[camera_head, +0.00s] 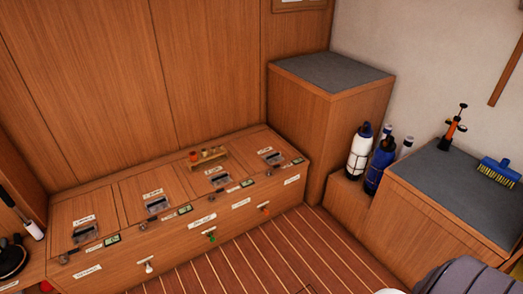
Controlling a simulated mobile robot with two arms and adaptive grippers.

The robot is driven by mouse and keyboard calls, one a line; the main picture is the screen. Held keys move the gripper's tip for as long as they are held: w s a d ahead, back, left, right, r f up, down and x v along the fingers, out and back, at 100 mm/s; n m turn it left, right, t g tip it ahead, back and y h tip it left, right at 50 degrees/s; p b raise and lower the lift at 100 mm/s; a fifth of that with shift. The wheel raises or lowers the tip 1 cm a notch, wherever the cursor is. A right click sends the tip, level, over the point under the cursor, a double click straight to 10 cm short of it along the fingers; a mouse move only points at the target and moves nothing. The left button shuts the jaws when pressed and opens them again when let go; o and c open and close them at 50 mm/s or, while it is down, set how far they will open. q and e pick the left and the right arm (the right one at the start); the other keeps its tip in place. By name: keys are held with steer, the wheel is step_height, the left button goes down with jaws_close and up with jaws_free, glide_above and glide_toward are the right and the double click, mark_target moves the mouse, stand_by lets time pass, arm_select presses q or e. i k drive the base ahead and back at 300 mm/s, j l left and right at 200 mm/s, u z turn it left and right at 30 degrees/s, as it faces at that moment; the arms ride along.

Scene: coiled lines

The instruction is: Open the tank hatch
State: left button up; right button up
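A low wooden bench (180,251) along the back wall has several square wooden hatches in its top. The leftmost hatch (66,211), the second hatch (130,188), the third hatch (190,172) and the rightmost hatch (256,144) all lie flat and look closed. Each has a small label and a recessed metal latch near its front edge. The label text is too small to read, so I cannot tell which is the tank hatch.
Coloured knobs, including a green one (211,236), stick out from the bench front. A grey-topped cabinet (332,72), bottles (359,152) and a blue brush (500,170) stand right. The striped floor (265,250) is clear.

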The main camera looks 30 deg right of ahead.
mark_target(263, 150)
steer(key=i+l, duration=0.75)
steer(key=l+z, duration=0.05)
steer(key=l, duration=0.1)
